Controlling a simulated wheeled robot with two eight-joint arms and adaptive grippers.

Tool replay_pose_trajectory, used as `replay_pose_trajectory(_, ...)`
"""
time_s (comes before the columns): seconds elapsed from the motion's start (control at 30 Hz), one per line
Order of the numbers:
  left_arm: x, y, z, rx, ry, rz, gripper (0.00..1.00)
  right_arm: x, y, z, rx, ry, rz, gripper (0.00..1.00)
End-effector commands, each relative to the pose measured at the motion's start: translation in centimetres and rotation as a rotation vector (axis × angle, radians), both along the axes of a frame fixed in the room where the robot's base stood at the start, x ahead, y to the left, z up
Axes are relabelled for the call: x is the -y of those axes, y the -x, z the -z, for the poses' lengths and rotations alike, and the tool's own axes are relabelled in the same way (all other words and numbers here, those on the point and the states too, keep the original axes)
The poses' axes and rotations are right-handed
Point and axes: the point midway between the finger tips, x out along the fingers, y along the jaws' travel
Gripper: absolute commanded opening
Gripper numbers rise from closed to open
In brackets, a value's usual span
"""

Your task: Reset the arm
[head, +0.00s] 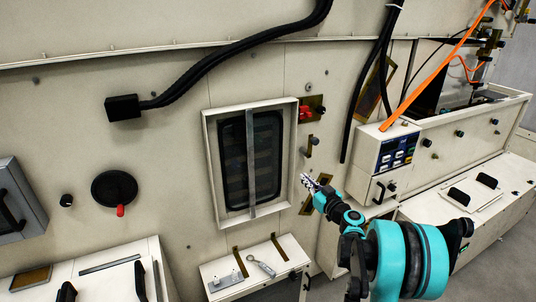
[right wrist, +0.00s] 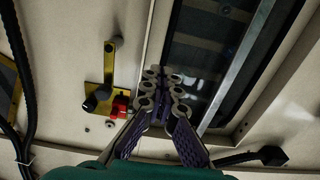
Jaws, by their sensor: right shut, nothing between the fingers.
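My right arm, teal and black, comes in from the lower right in the head view. Its gripper (head: 310,182) is in front of the wall, just right of the framed window (head: 285,160). In the right wrist view the right gripper (right wrist: 163,75) is shut, with nothing between its fingers. Its tips overlap the window's frame edge in that picture; I cannot tell the distance to the wall. My left gripper is not in view.
A red knob (head: 305,113) on a brass plate and a small lever (head: 312,141) are right of the window; the red knob also shows in the right wrist view (right wrist: 120,106). A shelf (head: 225,292) below holds small metal parts. A control box (head: 370,150) and hanging black cables (head: 357,105) stand at right.

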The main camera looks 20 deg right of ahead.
Motion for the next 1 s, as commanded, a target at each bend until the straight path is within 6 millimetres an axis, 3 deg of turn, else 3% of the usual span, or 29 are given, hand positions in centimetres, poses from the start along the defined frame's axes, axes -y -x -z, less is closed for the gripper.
replay_pose_trajectory(0.17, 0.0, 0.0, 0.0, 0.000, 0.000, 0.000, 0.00, -0.9, 0.2, -0.3, -0.012, -0.003, -0.013, 0.00)
replay_pose_trajectory(0.27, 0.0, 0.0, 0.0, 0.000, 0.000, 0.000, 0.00, -4.0, 0.8, -1.0, -0.063, -0.012, -0.056, 0.00)
replay_pose_trajectory(0.37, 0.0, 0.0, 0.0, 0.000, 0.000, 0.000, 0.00, -9.1, 2.6, -1.7, -0.161, -0.028, -0.122, 0.00)
replay_pose_trajectory(0.5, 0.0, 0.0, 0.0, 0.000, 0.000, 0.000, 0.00, -16.6, 7.2, -1.8, -0.343, -0.046, -0.198, 0.00)
replay_pose_trajectory(0.7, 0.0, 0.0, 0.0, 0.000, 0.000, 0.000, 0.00, -23.8, 16.3, 0.2, -0.606, -0.045, -0.213, 0.00)
replay_pose_trajectory(0.83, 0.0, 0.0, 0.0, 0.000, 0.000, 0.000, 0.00, -25.9, 22.9, 2.4, -0.757, -0.024, -0.162, 0.00)
replay_pose_trajectory(1.0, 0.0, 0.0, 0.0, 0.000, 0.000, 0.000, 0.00, -26.0, 30.2, 5.3, -0.889, 0.011, -0.048, 0.00)
